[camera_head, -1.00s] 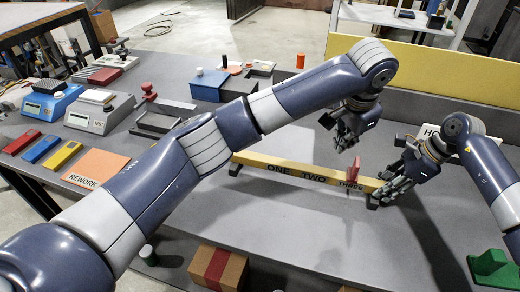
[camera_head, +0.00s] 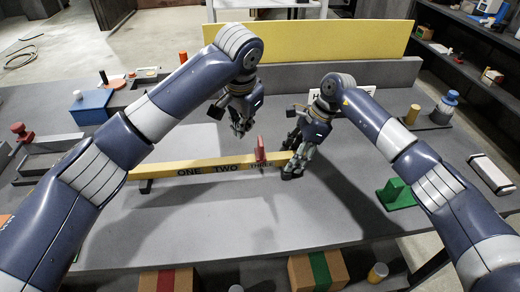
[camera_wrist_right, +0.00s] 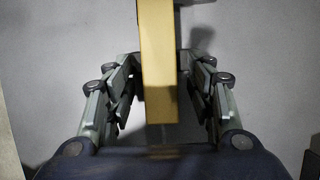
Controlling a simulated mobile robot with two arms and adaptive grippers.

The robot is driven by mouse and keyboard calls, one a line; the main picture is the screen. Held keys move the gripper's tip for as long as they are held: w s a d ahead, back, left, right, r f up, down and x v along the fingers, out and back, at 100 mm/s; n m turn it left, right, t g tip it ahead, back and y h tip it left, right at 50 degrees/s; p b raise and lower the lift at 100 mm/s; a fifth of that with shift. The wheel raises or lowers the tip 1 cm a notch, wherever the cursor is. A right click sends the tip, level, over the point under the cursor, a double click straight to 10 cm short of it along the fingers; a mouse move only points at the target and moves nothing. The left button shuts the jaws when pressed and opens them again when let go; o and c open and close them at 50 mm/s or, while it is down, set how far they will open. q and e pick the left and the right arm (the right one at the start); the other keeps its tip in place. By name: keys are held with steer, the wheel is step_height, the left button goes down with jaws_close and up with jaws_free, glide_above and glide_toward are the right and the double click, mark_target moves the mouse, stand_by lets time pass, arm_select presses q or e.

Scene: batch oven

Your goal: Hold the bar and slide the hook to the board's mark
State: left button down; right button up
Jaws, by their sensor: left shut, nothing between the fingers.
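The yellow bar (camera_head: 215,165) lies across the middle of the table on low dark feet, with ONE, TWO and THREE printed along its front. The red hook (camera_head: 260,150) sits on the bar by THREE. My left gripper (camera_head: 240,131) is shut and empty, above and left of the hook, apart from it. My right gripper (camera_head: 293,165) is at the bar's right end.
A yellow panel (camera_head: 330,37) and grey ledge close off the back. A green block (camera_head: 396,193) lies on the right, a blue box (camera_head: 92,106) at back left. Boxes with red and green bands stand below the front edge. The table before the bar is clear.

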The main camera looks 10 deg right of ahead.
steer(key=v, duration=1.2)
stand_by(0.4)
